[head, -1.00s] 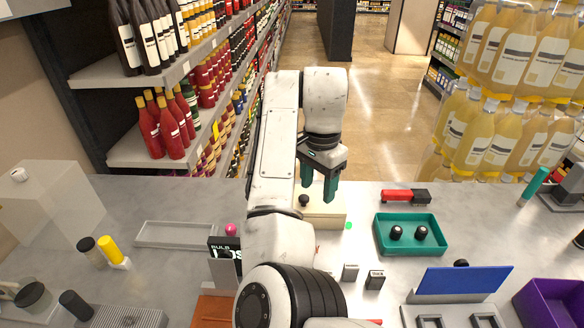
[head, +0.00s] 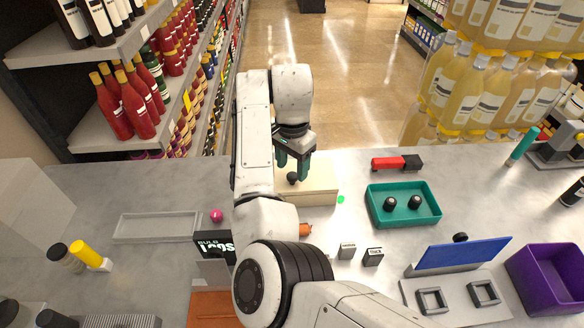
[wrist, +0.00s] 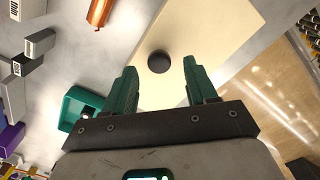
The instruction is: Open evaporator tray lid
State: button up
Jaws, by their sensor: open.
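The evaporator tray lid is a cream, flat cover (head: 318,188) on a box at the back middle of the counter, with a round black knob (head: 292,178) on top. In the wrist view the lid (wrist: 215,32) fills the upper middle, and the knob (wrist: 158,62) lies just beyond and between my fingertips. My gripper (head: 294,168) has two green fingers, pointing down over the lid close to the knob. In the wrist view my gripper (wrist: 160,80) is open and empty, the fingers apart on either side of the knob's line. My arm hides the lid's left part.
A teal tray (head: 403,222) with two black knobs stands right of the lid. A red and black object (head: 397,163) lies behind it. A copper cylinder (head: 305,230) is close in front of the lid. A shallow grey tray (head: 156,228) is at left. A purple bin (head: 548,280) is at right.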

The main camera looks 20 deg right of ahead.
jog(key=shift+f, duration=1.1)
jog(key=shift+c, duration=0.5)
grip_shut()
